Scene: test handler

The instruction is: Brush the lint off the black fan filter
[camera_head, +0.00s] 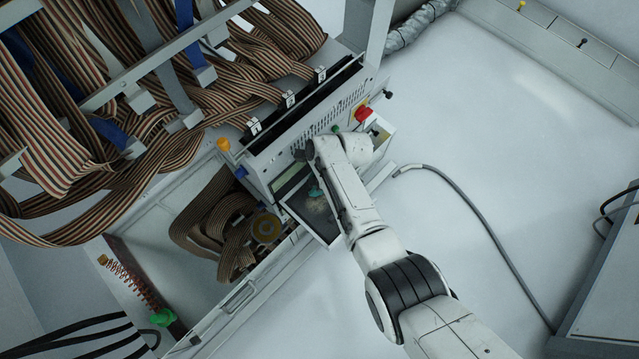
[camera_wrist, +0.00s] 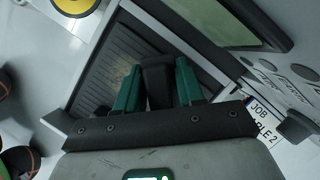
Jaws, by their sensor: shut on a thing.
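The black fan filter (camera_head: 300,208) is a dark framed panel on the front of the machine, partly hidden by my arm. A pale, tan patch of lint (camera_head: 318,206) shows on it beside my gripper (camera_head: 316,191). In the wrist view, the filter (camera_wrist: 118,52) has fine ridges and lies behind the green fingers of my gripper (camera_wrist: 158,84). They are shut on a black block (camera_wrist: 156,70), which looks like the brush's handle. Its bristles are hidden, so I cannot tell whether they touch the filter.
A small greenish display (camera_head: 287,176) is just above the filter. A red knob (camera_head: 363,113) and a green button (camera_head: 336,129) sit on the machine. A grey cable (camera_head: 470,205) crosses the clear floor at right.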

